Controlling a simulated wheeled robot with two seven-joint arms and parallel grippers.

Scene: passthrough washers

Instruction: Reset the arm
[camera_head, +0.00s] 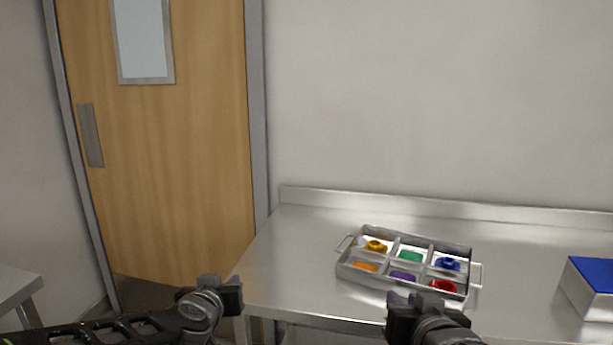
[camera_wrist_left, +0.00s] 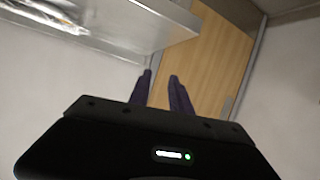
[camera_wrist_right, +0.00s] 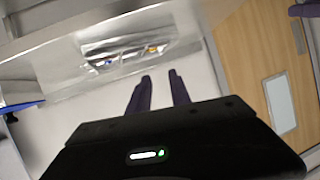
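My left gripper (camera_head: 232,291) is in the lower left of the head view, beside the table's left end and apart from the tray. In the left wrist view its two dark fingers (camera_wrist_left: 161,80) stand apart with nothing between them. My right gripper (camera_head: 398,308) is at the bottom of the head view, in front of the tray from this viewpoint. In the right wrist view its fingers (camera_wrist_right: 160,82) are also apart and empty. Both arms reach only partly into the head view, and most of their links are hidden.
A metal table (camera_head: 300,235) has a raised back edge. On it sits a grey six-compartment tray (camera_head: 352,272) with two handles and coloured washers. A white box with blue top (camera_head: 598,274) stands at right. A wooden door (camera_head: 165,160) is behind left; another surface (camera_head: 15,284) is far left.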

